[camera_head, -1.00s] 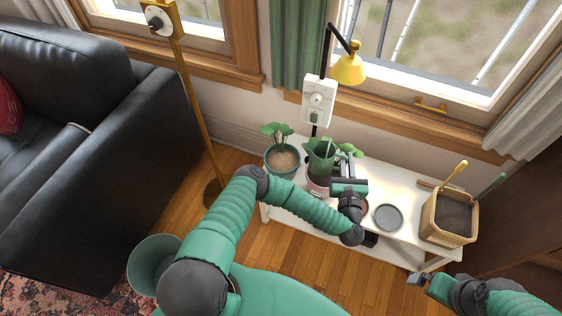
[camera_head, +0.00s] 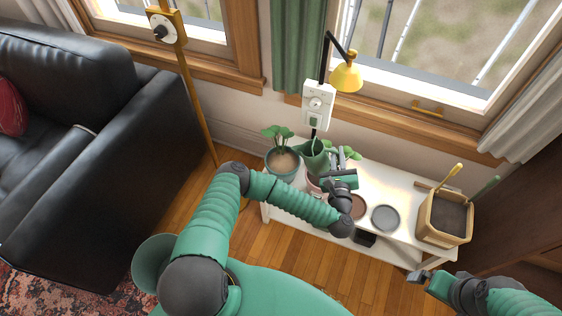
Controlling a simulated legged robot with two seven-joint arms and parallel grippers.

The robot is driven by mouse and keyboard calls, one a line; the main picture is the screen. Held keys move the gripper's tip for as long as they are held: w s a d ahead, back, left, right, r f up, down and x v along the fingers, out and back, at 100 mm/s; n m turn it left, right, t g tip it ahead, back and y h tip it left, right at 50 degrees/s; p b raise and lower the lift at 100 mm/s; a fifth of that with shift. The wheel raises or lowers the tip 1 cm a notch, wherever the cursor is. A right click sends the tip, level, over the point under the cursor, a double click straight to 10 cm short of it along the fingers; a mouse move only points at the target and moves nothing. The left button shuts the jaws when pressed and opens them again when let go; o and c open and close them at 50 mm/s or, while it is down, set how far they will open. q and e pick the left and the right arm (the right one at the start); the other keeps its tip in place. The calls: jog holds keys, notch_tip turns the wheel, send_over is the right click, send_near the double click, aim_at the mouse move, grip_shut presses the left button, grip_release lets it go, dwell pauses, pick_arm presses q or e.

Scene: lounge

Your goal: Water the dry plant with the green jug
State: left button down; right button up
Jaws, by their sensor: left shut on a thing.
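The green jug (camera_head: 314,158) is in my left gripper (camera_head: 336,164), which is shut on it above the white table. The jug tilts left, its spout side close to the plant on the left. That plant (camera_head: 276,134) stands in a teal pot (camera_head: 283,172) with pale brown soil (camera_head: 285,160). A second plant (camera_head: 352,152) shows partly behind the jug and gripper. A pink pot (camera_head: 313,188) is below the jug, mostly hidden. No water is visible. My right gripper (camera_head: 418,277) is low at the right, away from the table; its jaw opening is unclear.
The white table (camera_head: 400,190) holds a brown round dish (camera_head: 357,207), a grey round dish (camera_head: 385,218) and a wooden box (camera_head: 446,220) with tools. A yellow lamp (camera_head: 346,76) hangs behind. A brass stand (camera_head: 190,95) and a black sofa (camera_head: 90,110) are left.

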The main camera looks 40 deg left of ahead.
aim_at(322, 147)
pick_arm(q)
jog(key=shift+s+a+r+n+h, duration=0.15)
jog(key=shift+s+a+r+n, duration=0.1)
jog(key=shift+a+n, duration=0.4)
jog(key=shift+s+a+r+n+h, duration=0.1)
jog(key=shift+s+a+r+n, duration=0.25)
jog(key=shift+a, duration=0.4)
jog(key=shift+s+a+r+n+h, duration=0.15)
jog(key=shift+a+n, duration=0.45)
jog(key=shift+a, duration=0.25)
jog(key=shift+s+a+r+n, duration=0.15)
jog(key=shift+a+n, duration=0.25)
jog(key=shift+n, duration=0.05)
jog(key=shift+s+a+r+n, duration=0.15)
jog(key=shift+a+n, duration=0.2)
jog(key=shift+n, duration=0.1)
jog(key=shift+w+d, duration=0.25)
jog(key=shift+d, duration=0.25)
jog(key=shift+s+a+n+h, duration=0.1)
jog(key=shift+n+h, duration=0.2)
dwell(1.1)
jog(key=d+m, duration=0.2)
jog(key=w+d+f+m, duration=0.1)
jog(key=shift+d+y, duration=0.4)
jog(key=shift+w+d+f+m+y, duration=0.2)
jog(key=shift+d+f+m+y, duration=0.1)
jog(key=shift+d+m, duration=0.35)
jog(key=shift+a, duration=0.1)
